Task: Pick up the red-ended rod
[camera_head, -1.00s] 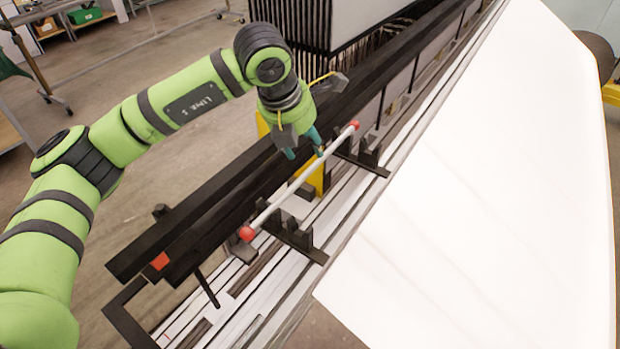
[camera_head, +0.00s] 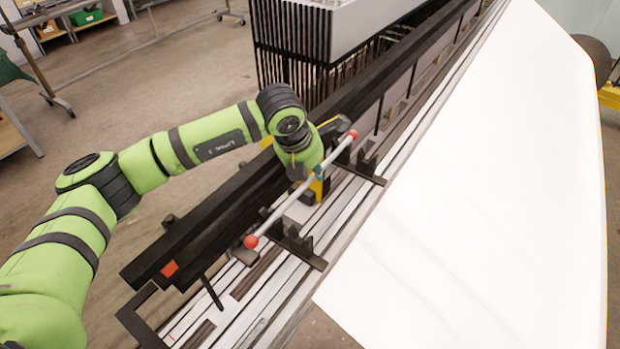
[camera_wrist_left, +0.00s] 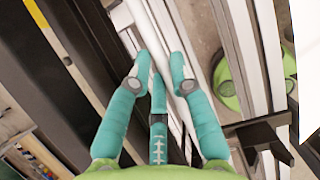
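The rod (camera_head: 297,196) is thin and pale with a red ball at each end, one near (camera_head: 250,242) and one far (camera_head: 352,134). It rests on dark notched holders, slanting across the head view. My left gripper (camera_head: 318,172) is down at the rod, somewhat beyond its middle. In the left wrist view its teal fingers (camera_wrist_left: 160,64) stand apart, with a pale bar, seemingly the rod (camera_wrist_left: 164,28), running between them. Whether they touch it is unclear. The rod's ends do not show there. My right gripper is not in view.
A long black beam (camera_head: 225,215) runs beside the rod on the left. Dark holders (camera_head: 299,245) stand on pale rails beneath it. A large white sheet (camera_head: 470,210) fills the right side. A rack with black bars (camera_head: 290,45) stands behind the arm.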

